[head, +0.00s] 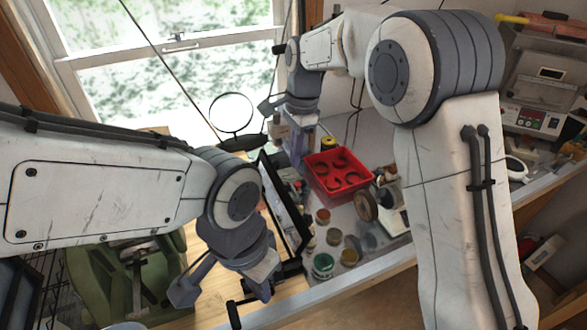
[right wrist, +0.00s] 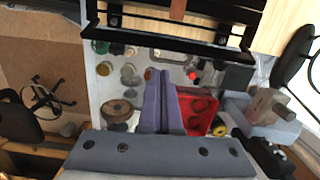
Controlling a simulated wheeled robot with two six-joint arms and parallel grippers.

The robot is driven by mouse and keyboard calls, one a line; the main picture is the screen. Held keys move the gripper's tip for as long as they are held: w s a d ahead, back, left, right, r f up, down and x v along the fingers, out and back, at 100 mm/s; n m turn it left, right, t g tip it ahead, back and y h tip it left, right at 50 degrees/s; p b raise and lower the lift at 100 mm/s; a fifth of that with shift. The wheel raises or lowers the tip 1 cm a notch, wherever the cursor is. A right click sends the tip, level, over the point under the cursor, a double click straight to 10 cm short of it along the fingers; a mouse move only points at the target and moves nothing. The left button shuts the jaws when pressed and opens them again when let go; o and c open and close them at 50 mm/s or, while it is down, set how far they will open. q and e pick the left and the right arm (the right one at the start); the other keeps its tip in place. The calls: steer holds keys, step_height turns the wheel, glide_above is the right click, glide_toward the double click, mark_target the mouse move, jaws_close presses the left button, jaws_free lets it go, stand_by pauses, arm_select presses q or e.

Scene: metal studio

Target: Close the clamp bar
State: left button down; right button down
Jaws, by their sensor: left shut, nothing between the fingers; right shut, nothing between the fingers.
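A black bending-brake-like device stands on the bench in the head view, partly hidden by my left arm. Its long dark bar (head: 286,212) is seen steeply slanted. In the right wrist view a long black bar (right wrist: 165,45) crosses the top; I take it for the clamp bar, and cannot tell how far it is open. My left gripper (head: 263,289) is shut and empty, low beside the device's black handle (head: 236,315); I cannot tell whether they touch. My right gripper (head: 301,146) is shut and empty, farther back near the red tray; its fingers (right wrist: 164,102) show in the wrist view.
The red tray (head: 315,183) and several small jars (head: 322,264) stand right of the device. A round magnifier (head: 232,112) stands behind. A green machine (head: 95,285) is at the lower left. My right arm hides part of the bench.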

mark_target(284, 195)
step_height(284, 195, down, 10)
steer(key=p, duration=0.2)
steer(key=shift+w+a+m, duration=0.3)
steer(key=shift+d+r+p, duration=0.1)
steer(key=shift+d+p, duration=0.05)
steer(key=shift+p, duration=0.15)
